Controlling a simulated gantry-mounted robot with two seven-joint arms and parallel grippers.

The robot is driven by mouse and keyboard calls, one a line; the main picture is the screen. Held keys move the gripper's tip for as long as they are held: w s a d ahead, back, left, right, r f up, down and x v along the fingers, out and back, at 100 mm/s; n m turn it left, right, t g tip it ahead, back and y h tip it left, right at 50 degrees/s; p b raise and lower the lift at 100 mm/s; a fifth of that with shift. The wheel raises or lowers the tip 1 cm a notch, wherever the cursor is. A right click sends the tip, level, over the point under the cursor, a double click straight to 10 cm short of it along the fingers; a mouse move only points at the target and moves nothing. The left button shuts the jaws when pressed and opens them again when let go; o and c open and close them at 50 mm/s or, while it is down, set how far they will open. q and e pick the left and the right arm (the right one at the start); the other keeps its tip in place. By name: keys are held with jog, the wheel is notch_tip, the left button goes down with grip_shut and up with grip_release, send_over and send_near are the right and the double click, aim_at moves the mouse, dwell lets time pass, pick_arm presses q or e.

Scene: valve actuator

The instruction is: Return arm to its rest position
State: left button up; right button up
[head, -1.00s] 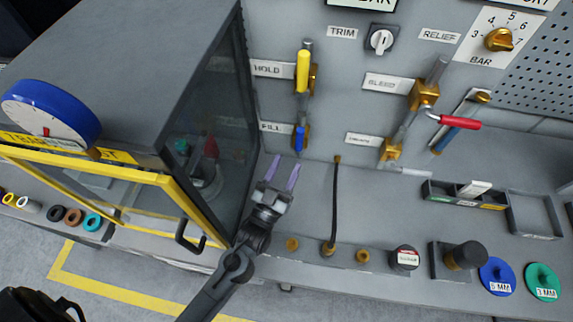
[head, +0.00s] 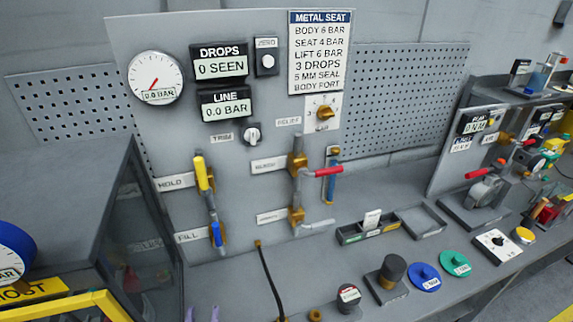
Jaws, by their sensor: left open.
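Only the two purple fingertips of my left gripper (head: 202,314) show, at the bottom edge of the head view. They are apart with nothing between them. They are in front of the panel, below the FILL valve (head: 217,236) with its blue handle and left of the black hose (head: 266,272). The rest of my left arm is below the frame. My right gripper is out of view.
The grey cabinet (head: 75,205) with a yellow-framed front (head: 70,308) stands close on the left. The panel carries a yellow HOLD handle (head: 201,172) and a red handle (head: 328,171). A black knob block (head: 388,278) and blue disc (head: 423,277) are on the bench.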

pick_arm(q)
jog(key=s+a+f+m+g+h, duration=0.1)
jog(key=s+f+g, duration=0.4)
jog(key=s+g, duration=0.45)
jog(key=s+a+f+m+g+h, duration=0.15)
jog(key=s+f+g, duration=0.35)
jog(key=s+g, duration=0.5)
notch_tip(320, 180, up, 20)
jog(key=s+y+p, duration=0.1)
jog(key=s+p, duration=0.1)
jog(key=p, duration=1.8)
jog(key=shift+s+a+t, duration=0.15)
jog(key=shift+t, duration=0.2)
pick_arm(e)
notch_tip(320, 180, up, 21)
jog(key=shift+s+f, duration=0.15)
pick_arm(q)
jog(key=shift+f, duration=0.1)
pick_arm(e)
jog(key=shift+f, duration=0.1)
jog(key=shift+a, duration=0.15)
pick_arm(q)
jog(key=shift+c, duration=0.3)
